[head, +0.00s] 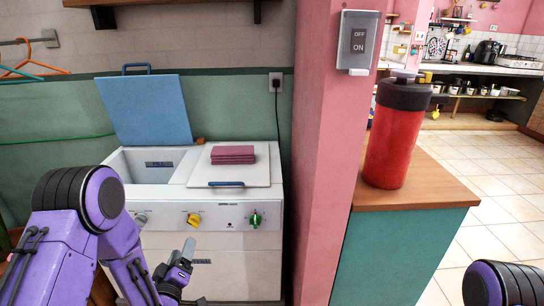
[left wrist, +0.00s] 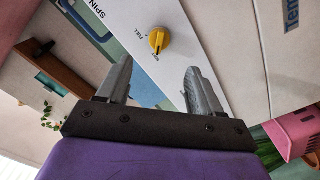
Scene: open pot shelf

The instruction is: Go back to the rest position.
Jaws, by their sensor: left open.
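My left gripper (head: 190,272) is low in front of the white twin-tub washing machine (head: 210,272), in the lower left of the head view. In the left wrist view its two fingers (left wrist: 158,67) stand apart with nothing between them. Beyond the fingers is the machine's control panel with a yellow knob (left wrist: 158,40). The knob also shows in the head view (head: 193,219). I cannot tell the exact gap between the fingers and the machine. Of my right arm only a purple and black part shows at the bottom right; its gripper is out of view.
The machine's blue lid (head: 145,110) stands open on the left. A folded maroon cloth (head: 233,154) lies on the closed right lid. A pink pillar (head: 335,150) and a counter (head: 410,190) with a red canister (head: 391,135) are to the right. Tiled floor lies beyond.

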